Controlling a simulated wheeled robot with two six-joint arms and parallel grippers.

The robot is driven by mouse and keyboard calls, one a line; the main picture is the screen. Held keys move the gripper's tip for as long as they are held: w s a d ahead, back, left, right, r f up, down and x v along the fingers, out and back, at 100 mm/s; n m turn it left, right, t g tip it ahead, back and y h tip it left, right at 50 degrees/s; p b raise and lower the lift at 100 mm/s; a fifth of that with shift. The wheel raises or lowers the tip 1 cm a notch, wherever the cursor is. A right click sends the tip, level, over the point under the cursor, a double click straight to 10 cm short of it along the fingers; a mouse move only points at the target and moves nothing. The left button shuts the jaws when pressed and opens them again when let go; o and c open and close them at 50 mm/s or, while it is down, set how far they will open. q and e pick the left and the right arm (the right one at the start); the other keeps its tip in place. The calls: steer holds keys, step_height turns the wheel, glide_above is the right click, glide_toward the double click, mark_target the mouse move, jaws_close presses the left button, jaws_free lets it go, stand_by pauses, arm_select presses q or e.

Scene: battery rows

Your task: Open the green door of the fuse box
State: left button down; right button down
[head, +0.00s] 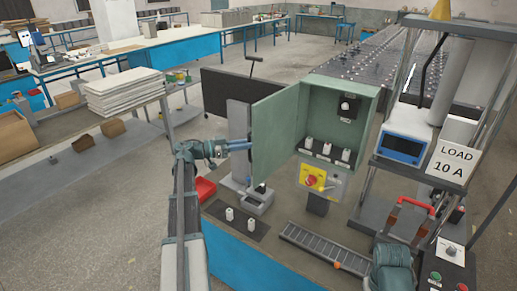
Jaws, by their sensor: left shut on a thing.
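The fuse box (333,103) is a green open-fronted cabinet standing on the bench. Its green door (275,137) stands swung out to the left, so the inside of the box shows. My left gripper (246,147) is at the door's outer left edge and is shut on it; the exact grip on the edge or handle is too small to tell. Inside the box are several white fuses (326,149) in a row along the bottom and a black fuse holder (348,106) higher up. My right gripper is not visible.
Below the box is a yellow panel with a red rotary switch (312,181). Two white fuses (229,214) stand on a dark mat in front. A rack with a load sign (456,162) stands close on the right.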

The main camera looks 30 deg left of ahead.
arm_select(q)
steer(key=shift+w+a, duration=0.2)
steer(key=shift+a, duration=0.3)
steer(key=shift+w+a, duration=0.15)
steer(key=shift+a, duration=0.3)
steer(key=c, duration=0.8)
jaws_free()
steer(key=shift+c, duration=0.2)
steer(key=shift+s, duration=0.1)
steer(key=v, duration=1.3)
steer(key=shift+s+a, duration=0.2)
steer(key=shift+a, duration=0.1)
